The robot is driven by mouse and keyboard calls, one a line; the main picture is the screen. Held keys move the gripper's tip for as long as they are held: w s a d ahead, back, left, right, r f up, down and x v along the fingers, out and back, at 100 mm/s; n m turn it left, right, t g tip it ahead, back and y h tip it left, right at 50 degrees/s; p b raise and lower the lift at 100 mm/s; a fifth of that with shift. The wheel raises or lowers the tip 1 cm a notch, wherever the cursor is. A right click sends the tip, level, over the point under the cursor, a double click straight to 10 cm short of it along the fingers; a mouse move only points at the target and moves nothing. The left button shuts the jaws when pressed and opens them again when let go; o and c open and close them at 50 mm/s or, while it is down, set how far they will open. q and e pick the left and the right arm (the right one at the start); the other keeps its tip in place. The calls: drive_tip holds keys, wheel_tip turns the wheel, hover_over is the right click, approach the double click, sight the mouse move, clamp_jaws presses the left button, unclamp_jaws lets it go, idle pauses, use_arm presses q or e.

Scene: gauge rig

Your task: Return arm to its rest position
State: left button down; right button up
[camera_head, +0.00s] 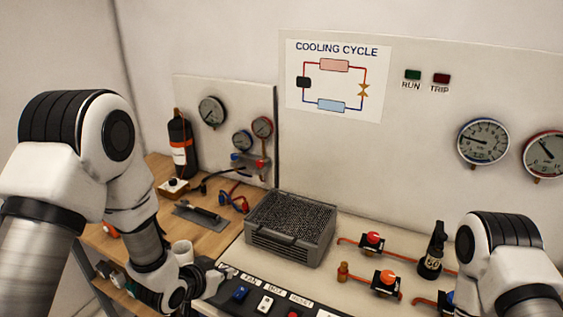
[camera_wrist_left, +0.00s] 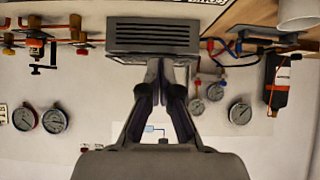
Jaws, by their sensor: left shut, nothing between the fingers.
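My left arm (camera_head: 70,185) comes in from the left and bends down past the wooden bench. Its gripper (camera_head: 226,273) is low in the picture, at the left end of the labelled switch strip, and is small and partly hidden by its own wrist. In the left wrist view, the gripper (camera_wrist_left: 161,66) shows its two dark fingers drawn together with nothing held. The grey finned box (camera_wrist_left: 153,36) lies beyond the fingertips there. My right arm (camera_head: 505,260) shows at the lower right, but its gripper is out of the picture.
The finned box (camera_head: 291,228) stands right of my left gripper. The switch strip (camera_head: 275,286) has FAN, BOX and RESET labels. A white cup (camera_head: 182,252) is close beside my left wrist.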

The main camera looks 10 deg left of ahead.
use_arm(q)
drive_tip(key=s+a+f+n+g+y+b, duration=0.1)
drive_tip(key=s+f+g+b, duration=0.15)
drive_tip(key=s+f, duration=0.65)
drive_tip(key=s+a+f+n+g+b, duration=0.1)
drive_tip(key=s+f+g, duration=0.2)
drive_tip(key=s+f, duration=0.65)
drive_tip(key=s+a+f+n+g+y, duration=0.1)
drive_tip(key=s+f+g, duration=0.1)
drive_tip(key=s, duration=0.4)
drive_tip(key=s+a+f+n+g+y, duration=0.1)
drive_tip(key=s+a+f+g, duration=0.1)
drive_tip(key=s, duration=0.4)
drive_tip(key=shift+a+f, duration=0.25)
drive_tip(key=shift+f, duration=0.55)
